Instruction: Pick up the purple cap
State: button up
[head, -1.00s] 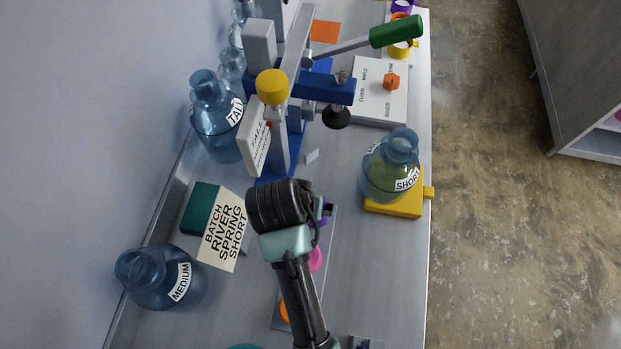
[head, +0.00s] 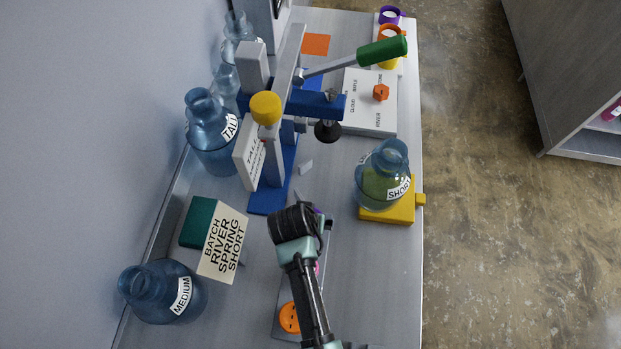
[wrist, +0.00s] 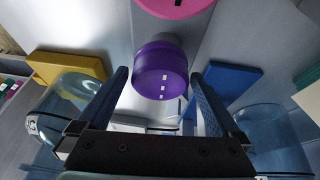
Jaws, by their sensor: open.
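The purple cap (wrist: 161,72) shows in the wrist view between and just beyond the fingers of my gripper (wrist: 160,85). It is round with small white marks on its side, and it stands on a grey strip. My gripper is open, and no finger visibly touches the cap. In the head view my gripper's wrist and arm cover most of the cap; only a small purple bit (head: 318,211) shows beside them.
A pink cap (wrist: 175,5) stands in line with the purple one, and an orange cap (head: 289,317) is on the same strip. The blue press (head: 266,200) stands close by. A short jug (head: 383,180) sits on a yellow block (head: 388,213). A batch card (head: 222,245) and medium jug (head: 160,292) are at left.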

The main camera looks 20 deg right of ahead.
jog(key=c, duration=1.2)
jog(key=shift+o, duration=0.2)
jog(key=shift+r, duration=0.1)
